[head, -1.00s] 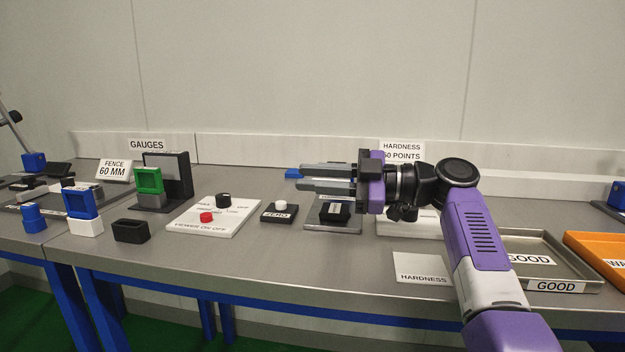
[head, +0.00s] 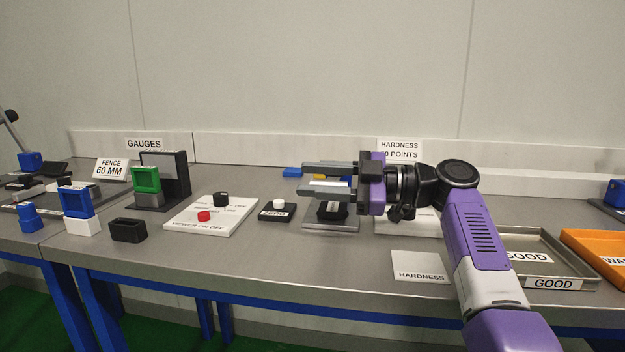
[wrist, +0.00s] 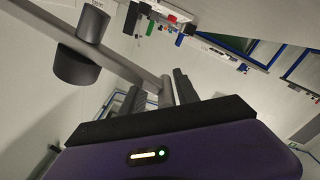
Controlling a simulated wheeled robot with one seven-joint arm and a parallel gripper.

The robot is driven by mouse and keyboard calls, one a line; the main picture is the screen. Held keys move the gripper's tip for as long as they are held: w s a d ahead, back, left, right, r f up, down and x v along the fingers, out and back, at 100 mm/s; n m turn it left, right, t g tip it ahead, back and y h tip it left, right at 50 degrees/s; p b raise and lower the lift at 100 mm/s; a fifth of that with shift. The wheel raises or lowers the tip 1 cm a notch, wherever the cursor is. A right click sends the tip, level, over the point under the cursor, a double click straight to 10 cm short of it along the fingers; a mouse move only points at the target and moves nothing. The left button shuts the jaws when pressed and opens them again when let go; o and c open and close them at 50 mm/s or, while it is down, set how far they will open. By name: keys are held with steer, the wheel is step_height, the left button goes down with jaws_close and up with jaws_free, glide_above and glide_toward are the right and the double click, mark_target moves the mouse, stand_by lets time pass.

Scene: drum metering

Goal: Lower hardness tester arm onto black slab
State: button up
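My gripper (head: 327,178) points left over the bench in the head view, its two fingers apart with a gap between them. In the wrist view the open fingers (wrist: 160,92) stand on either side of a grey bar (wrist: 124,64), which seems to be the tester arm. Dark cylinders (wrist: 78,66) sit on that bar. I cannot tell whether a finger touches it. The black slab (head: 333,213) lies on a metal plate (head: 331,227) below my fingers, partly covered by something pale. My gripper hides much of the tester, so contact between arm and slab cannot be told.
A black ZERO block (head: 277,214) and a white switch panel (head: 212,215) lie to the left. A HARDNESS card (head: 419,267) lies in front. A GOOD tray (head: 540,262) and an orange tray (head: 600,250) stand at the right. The front bench strip is mostly clear.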

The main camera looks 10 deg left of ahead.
steer(key=d+p, duration=0.1)
steer(key=d, duration=0.6)
steer(key=shift+d, duration=0.15)
steer(key=shift+s+f, duration=0.1)
steer(key=shift+c, duration=0.3)
